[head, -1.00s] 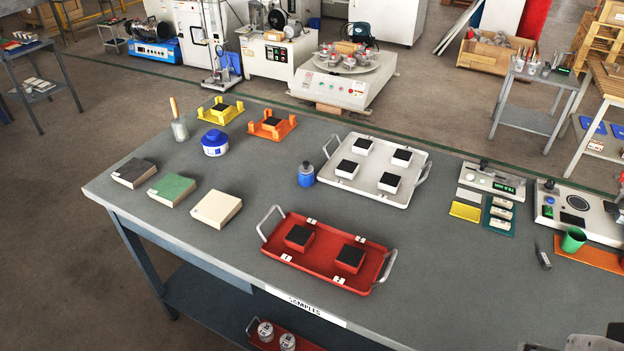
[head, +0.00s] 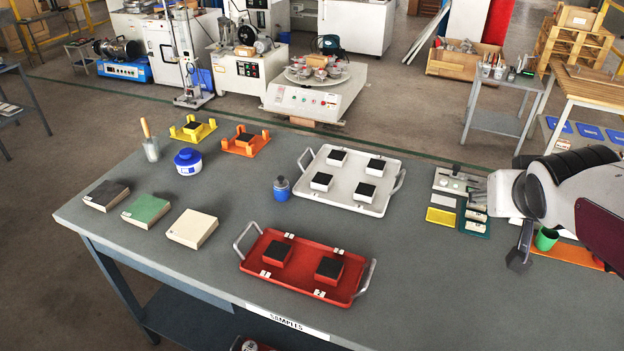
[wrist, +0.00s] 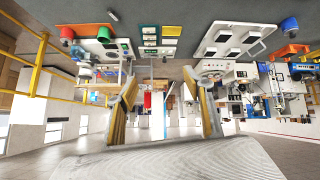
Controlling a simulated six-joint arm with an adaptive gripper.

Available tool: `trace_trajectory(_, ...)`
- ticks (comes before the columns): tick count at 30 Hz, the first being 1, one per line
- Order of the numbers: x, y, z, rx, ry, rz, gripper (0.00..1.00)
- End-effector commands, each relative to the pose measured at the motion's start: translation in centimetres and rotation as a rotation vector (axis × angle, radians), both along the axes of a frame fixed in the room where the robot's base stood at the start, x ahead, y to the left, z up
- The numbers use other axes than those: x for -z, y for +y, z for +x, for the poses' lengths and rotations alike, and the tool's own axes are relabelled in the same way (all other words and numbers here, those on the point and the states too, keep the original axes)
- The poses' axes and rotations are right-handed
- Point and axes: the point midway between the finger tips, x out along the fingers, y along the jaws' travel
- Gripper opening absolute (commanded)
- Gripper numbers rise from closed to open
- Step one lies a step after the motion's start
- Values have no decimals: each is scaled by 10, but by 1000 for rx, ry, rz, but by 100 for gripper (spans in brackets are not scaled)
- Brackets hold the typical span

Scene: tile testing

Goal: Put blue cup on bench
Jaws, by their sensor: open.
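A small blue container with a dark top (head: 281,188) stands upright on the grey bench (head: 190,258), between the red and white trays. A blue object also shows in the wrist view (wrist: 261,26), which looks upside down. I cannot tell whether it is the blue cup. A green cup (head: 547,238) stands at the right, partly behind my arm. My gripper (head: 512,210) is over the right part of the bench, far from the blue container. Its two fingers are spread with nothing between them in the wrist view (wrist: 161,82).
The red tray (head: 252,272) and white tray (head: 375,206) hold dark-topped blocks. A blue-lidded jar (head: 187,161) and several flat blocks are at the left. Devices (head: 452,182) and a yellow sponge-like piece (head: 440,216) lie near my gripper.

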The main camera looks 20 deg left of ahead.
Motion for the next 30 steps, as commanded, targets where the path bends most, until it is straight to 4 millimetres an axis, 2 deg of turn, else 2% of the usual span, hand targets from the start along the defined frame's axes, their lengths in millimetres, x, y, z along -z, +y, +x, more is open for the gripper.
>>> trace_trajectory(1,2,9,12,-19,-11,-2,52)
trace_trajectory(6,6,38,50,-75,-55,0,52)
trace_trajectory(15,22,99,108,-189,-127,19,52)
trace_trajectory(24,50,170,151,-319,-185,56,52)
trace_trajectory(30,75,221,170,-413,-214,90,52)
